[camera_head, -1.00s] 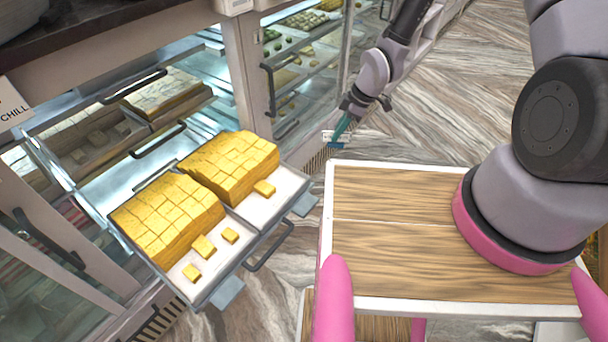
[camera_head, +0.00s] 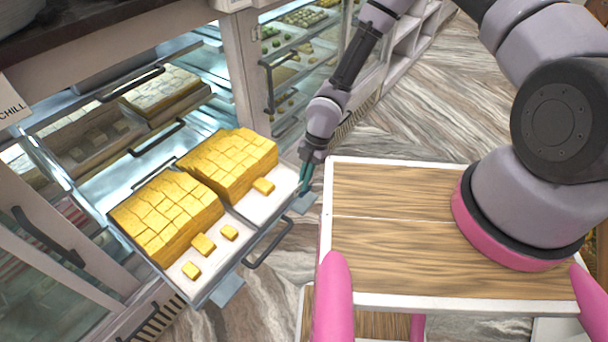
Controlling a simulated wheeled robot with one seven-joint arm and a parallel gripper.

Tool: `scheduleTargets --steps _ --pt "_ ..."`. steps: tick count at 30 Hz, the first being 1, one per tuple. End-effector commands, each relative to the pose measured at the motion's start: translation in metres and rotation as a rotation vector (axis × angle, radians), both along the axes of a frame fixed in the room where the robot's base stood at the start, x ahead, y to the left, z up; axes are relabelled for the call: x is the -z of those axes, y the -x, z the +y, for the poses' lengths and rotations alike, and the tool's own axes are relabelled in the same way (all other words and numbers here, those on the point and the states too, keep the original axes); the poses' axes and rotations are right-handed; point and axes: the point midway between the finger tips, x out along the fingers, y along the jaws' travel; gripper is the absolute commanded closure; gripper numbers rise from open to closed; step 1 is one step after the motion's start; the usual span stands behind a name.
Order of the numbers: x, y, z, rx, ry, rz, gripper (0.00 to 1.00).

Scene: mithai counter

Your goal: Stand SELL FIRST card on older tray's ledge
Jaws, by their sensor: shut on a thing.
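A pulled-out drawer holds two trays of yellow sweets side by side. The left tray (camera_head: 186,273) has a big cut block and three loose pieces at its front. The right tray (camera_head: 280,195) has a similar block and one loose piece. A grey ledge (camera_head: 228,291) sticks out at the left tray's front, and another ledge (camera_head: 304,203) at the right tray's front corner. My gripper (camera_head: 304,181) points down just above that right ledge, with its teal fingers close together. The card it holds is hidden from this view. I cannot tell from here which tray is older.
The drawer handle (camera_head: 270,246) juts out in front of the trays. A wood-topped surface with a white rim (camera_head: 324,230) stands close to the right of the gripper. Glass cabinet doors with dark handles (camera_head: 268,90) stand behind. Marbled floor lies beyond.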

Motion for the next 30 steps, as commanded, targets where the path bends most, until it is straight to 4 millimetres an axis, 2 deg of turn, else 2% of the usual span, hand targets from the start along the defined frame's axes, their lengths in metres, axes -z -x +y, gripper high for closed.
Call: scheduleTargets --steps 12,18,28,30 --pt "0.039 0.0 0.0 0.001 0.0 0.0 1.0" --pt "0.047 0.001 0.0 0.001 0.0 0.001 1.0" --pt "0.048 0.0 0.0 0.0 -0.001 0.001 1.0" --pt "0.048 0.0 0.0 0.001 0.0 0.001 0.66"
